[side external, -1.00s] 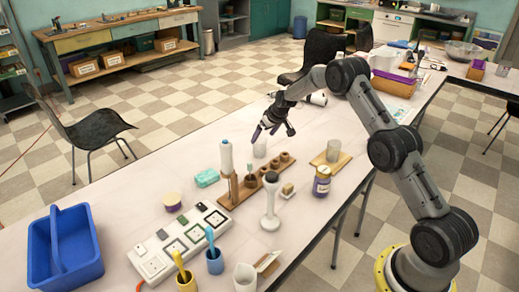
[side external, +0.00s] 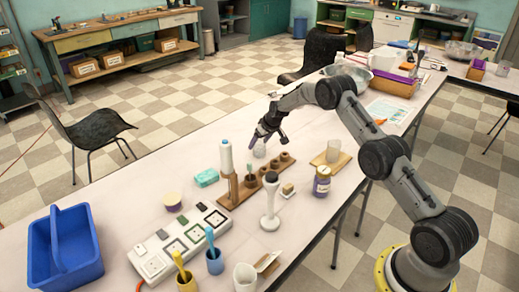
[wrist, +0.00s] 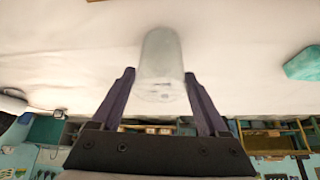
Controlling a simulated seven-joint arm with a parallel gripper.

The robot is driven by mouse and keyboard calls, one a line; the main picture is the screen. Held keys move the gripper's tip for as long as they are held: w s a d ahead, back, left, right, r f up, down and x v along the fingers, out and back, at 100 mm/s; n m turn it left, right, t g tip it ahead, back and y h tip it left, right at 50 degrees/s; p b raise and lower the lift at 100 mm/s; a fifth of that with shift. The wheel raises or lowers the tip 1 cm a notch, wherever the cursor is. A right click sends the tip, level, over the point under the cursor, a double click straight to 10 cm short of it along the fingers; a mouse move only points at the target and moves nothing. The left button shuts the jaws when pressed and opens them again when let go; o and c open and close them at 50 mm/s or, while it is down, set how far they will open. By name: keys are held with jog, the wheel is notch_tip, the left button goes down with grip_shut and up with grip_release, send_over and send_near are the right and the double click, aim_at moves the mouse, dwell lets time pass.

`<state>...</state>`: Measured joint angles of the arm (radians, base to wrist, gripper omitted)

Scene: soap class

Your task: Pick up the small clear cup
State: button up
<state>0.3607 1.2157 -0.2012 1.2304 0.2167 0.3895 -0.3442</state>
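The small clear cup (side external: 260,149) stands on the white table, behind a wooden rack with holes. In the wrist view the cup (wrist: 161,70) appears in the middle, between my two fingers. My gripper (wrist: 158,76) is open, with a finger on each side of the cup and a narrow gap on both sides. In the side view my gripper (side external: 266,141) is low over the table at the cup, partly overlapping it. How far the fingers reach around the cup is hard to tell.
The wooden rack (side external: 254,182) is close in front of the cup. A teal soap bar (side external: 206,178) lies to the left. A glass (side external: 333,150) on a wooden board and a purple jar (side external: 322,182) stand to the right. The table behind the cup is mostly clear.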

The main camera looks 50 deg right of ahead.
jog(key=c, duration=0.7)
